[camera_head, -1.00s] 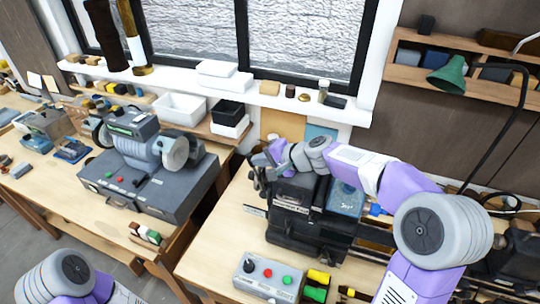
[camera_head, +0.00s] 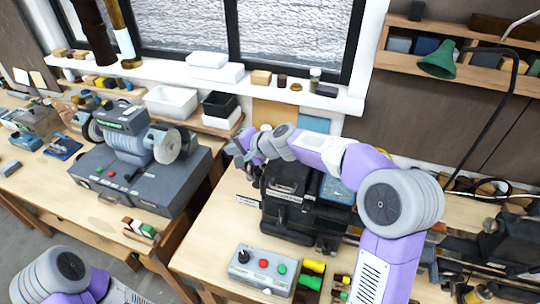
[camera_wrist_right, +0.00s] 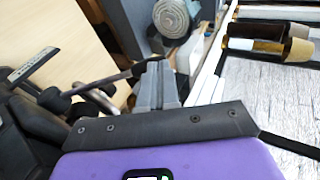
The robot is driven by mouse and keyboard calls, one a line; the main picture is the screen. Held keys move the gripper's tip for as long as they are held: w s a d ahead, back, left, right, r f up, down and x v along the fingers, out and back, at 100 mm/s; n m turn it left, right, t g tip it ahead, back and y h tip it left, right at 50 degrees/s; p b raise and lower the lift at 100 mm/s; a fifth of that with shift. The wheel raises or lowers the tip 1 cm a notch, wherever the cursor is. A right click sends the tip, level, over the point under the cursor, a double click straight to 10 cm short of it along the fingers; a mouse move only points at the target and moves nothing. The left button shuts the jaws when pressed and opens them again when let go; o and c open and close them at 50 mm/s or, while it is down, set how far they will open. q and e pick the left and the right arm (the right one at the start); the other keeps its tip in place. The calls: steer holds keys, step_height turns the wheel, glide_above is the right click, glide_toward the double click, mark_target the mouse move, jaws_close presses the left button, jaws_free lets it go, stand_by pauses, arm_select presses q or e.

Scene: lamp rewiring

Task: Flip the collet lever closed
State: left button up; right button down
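A black collet machine (camera_head: 285,208) stands on the right-hand bench. My right gripper (camera_head: 243,152) is above its back left side, with the arm reaching over from the right. In the right wrist view the gripper's two grey fingers (camera_wrist_right: 155,84) are close together, with no object visible between them. A dark lever rod (camera_wrist_right: 108,80) with a rounded knob runs from the machine toward the fingertips and seems to meet or pass close to them; contact is not clear. Of my left arm, only a link shows at the bottom left; its gripper is out of view.
A grey control box (camera_head: 262,269) with red and green buttons sits in front of the machine, beside yellow- and green-handled tools (camera_head: 311,276). A grinder (camera_head: 140,148) stands on the left bench. A green lamp (camera_head: 438,61) hangs at right. Bare benchtop lies left of the machine.

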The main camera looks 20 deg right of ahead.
steer(key=shift+s+a, duration=0.1)
stand_by(0.3)
steer(key=s+d+r, duration=0.2)
steer(key=s+r, duration=0.1)
steer(key=r, duration=0.2)
steer(key=s+d+r+p, duration=0.1)
steer(key=s+d+r, duration=0.2)
steer(key=r, duration=0.3)
steer(key=shift+s, duration=0.55)
steer(key=shift+w+f, duration=0.1)
